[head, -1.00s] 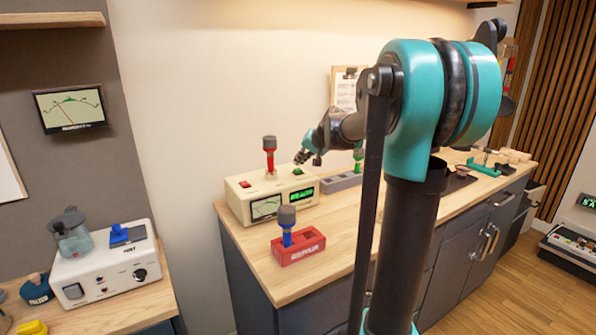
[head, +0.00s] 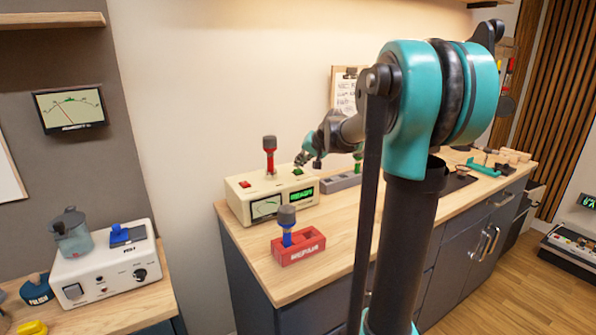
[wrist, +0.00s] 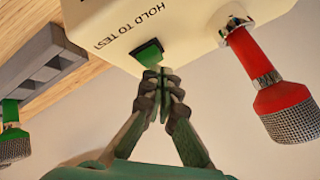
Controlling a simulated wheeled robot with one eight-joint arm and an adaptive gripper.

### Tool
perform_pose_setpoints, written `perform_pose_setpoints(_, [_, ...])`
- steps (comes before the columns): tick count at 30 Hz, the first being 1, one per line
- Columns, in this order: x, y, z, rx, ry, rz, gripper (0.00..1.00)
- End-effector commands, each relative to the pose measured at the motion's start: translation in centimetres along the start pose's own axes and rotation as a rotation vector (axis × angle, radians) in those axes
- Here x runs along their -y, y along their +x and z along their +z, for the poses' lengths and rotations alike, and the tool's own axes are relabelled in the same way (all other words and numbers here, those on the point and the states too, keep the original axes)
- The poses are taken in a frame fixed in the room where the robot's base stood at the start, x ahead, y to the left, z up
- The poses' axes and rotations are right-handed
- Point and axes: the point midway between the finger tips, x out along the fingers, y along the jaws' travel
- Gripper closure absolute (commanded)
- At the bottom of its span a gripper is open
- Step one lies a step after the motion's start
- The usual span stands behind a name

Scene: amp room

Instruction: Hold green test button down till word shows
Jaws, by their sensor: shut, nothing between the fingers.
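The cream tester box (head: 238,205) stands on the wooden counter. Its green button (head: 297,171) is on top, beside a lit green display (head: 302,194) that appears to read READY. In the wrist view the green button (wrist: 149,53) sits next to the words HOLD TO TEST (wrist: 135,30). My gripper (head: 301,161) is shut and empty, just over the button. In the wrist view its fingertips (wrist: 160,74) overlap the button's near edge. I cannot tell whether they touch it or whether it is pressed.
A red-handled microphone (head: 269,158) stands upright on the box close to my gripper. A red holder (head: 298,250) with a blue-handled microphone (head: 287,225) is in front. A grey slotted rack (head: 340,182) lies to the right. Bare counter (head: 245,262) shows at the front left.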

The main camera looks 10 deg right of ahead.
Motion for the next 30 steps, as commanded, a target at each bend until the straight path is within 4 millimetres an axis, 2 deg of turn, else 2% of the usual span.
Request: perform_pose_setpoints(30, [-0.4, 0.54, 0.41, 0.0, 0.0, 0.0, 1.0])
